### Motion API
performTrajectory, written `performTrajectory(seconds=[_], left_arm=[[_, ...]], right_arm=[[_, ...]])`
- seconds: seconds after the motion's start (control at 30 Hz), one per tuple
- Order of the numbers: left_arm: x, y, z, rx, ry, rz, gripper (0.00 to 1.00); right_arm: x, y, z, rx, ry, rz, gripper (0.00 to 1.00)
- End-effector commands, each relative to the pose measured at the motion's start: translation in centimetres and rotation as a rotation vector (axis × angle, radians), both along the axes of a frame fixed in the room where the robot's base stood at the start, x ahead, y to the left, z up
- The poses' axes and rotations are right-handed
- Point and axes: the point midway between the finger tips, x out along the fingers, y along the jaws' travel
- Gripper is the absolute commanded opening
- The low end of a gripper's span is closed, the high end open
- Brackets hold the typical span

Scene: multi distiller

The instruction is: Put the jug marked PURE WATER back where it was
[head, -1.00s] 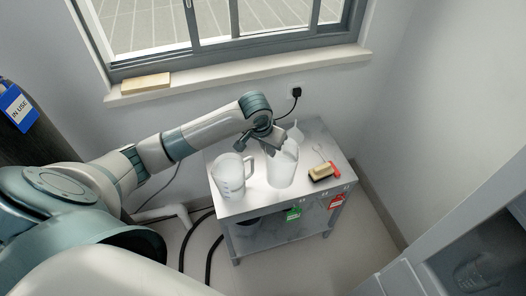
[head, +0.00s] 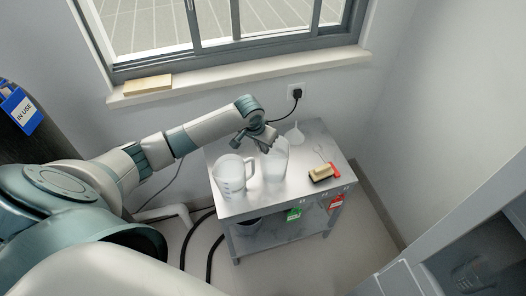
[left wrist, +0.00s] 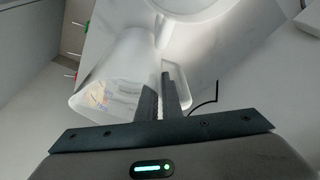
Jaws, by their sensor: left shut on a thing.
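A tall translucent jug (head: 274,166) is at the middle of the small metal table (head: 254,209). My left gripper (head: 266,142) is shut on it at its upper back side. The held jug also shows in the left wrist view (left wrist: 117,75), with a pale see-through wall beside the fingers (left wrist: 160,98). I cannot tell whether its base touches the table top. A second jug (head: 231,178) with graduation marks and a handle stands upright just left of it; it shows at the top of the left wrist view (left wrist: 185,8). I cannot read PURE WATER on either jug.
A white funnel (head: 294,134) stands at the back of the table. A brush (head: 320,174) lies on the right. A black plug (head: 297,93) and cable are on the wall behind.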

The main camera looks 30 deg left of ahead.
Motion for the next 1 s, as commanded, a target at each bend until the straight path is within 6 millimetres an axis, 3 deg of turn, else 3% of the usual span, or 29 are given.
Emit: performTrajectory(seconds=[0.23, 0.6, 0.7, 1.0], left_arm=[[0.0, 0.0, -2.4, 0.0, -0.002, 0.0, 0.0], [0.0, 0.0, -2.7, 0.0, -0.003, -0.001, 0.0], [0.0, 0.0, -2.9, 0.001, 0.0, -0.001, 0.25], [-0.1, 0.0, -2.8, 0.001, 0.0, -0.001, 0.25]], right_arm=[[0.0, -0.1, 0.8, -0.001, 0.0, 0.001, 0.35], [0.0, -0.6, 0.8, -0.007, 0.001, 0.003, 0.35], [0.0, -0.7, 0.7, -0.007, 0.001, 0.003, 0.35], [0.0, -0.6, 0.7, -0.007, 0.001, 0.003, 0.35]])
